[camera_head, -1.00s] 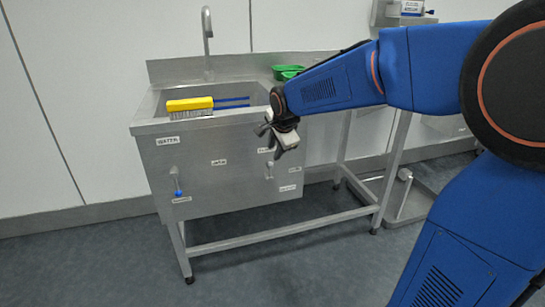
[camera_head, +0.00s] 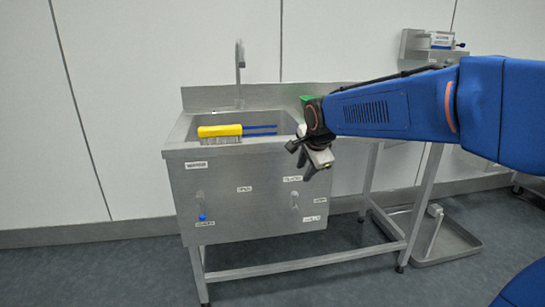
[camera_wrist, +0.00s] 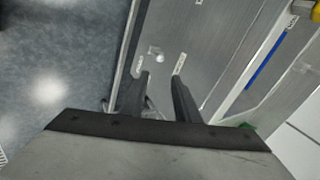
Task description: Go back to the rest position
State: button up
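My gripper (camera_head: 316,166) is in front of the upper right part of the steel sink's front panel (camera_head: 245,205) in the head view, pointing down. Its two dark fingers are apart in the wrist view (camera_wrist: 160,82), with nothing between them. My blue arm reaches in from the right, bent, with the forearm roughly level.
A tap (camera_head: 240,62) rises at the back. A steel stand with a tray base (camera_head: 450,240) is right. Floor in front is clear.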

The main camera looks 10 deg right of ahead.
jog(key=s+d+f+n, duration=0.1)
jog(key=s+f+n, duration=0.2)
jog(key=s, duration=0.8)
jog(key=s+d+f+n+g, duration=0.1)
jog(key=s+f+n, duration=0.2)
jog(key=s+n, duration=0.4)
jog(key=s+d+f+n+g, duration=0.1)
jog(key=s+f+n, duration=0.3)
jog(key=s, duration=1.1)
jog(key=shift+d+n, duration=0.6)
jog(key=shift+n, duration=0.2)
